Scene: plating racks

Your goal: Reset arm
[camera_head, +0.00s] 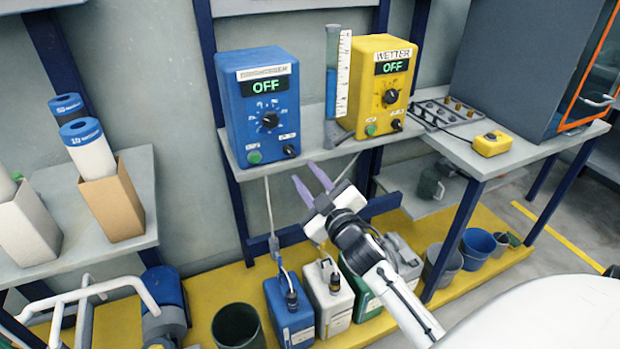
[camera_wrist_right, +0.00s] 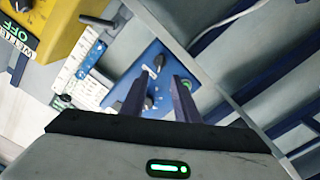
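My right gripper (camera_head: 312,178) reaches in from the lower right in the head view, in front of the shelf with the control boxes. Its two purple fingers are apart with nothing between them. In the right wrist view the same gripper (camera_wrist_right: 160,92) shows two spread dark fingers, with the blue control box behind them. The blue control box (camera_head: 258,100) reads OFF, and the yellow control box (camera_head: 372,95) reads OFF. The fingers are apart from both boxes in the head view. My left gripper is not in view.
A graduated cylinder (camera_head: 333,80) with blue liquid stands between the boxes. A yellow button box (camera_head: 491,143) lies on the right bench. Blue (camera_head: 290,315) and white (camera_head: 328,300) canisters stand below. Cardboard boxes (camera_head: 113,205) with rolls stand on the left shelf.

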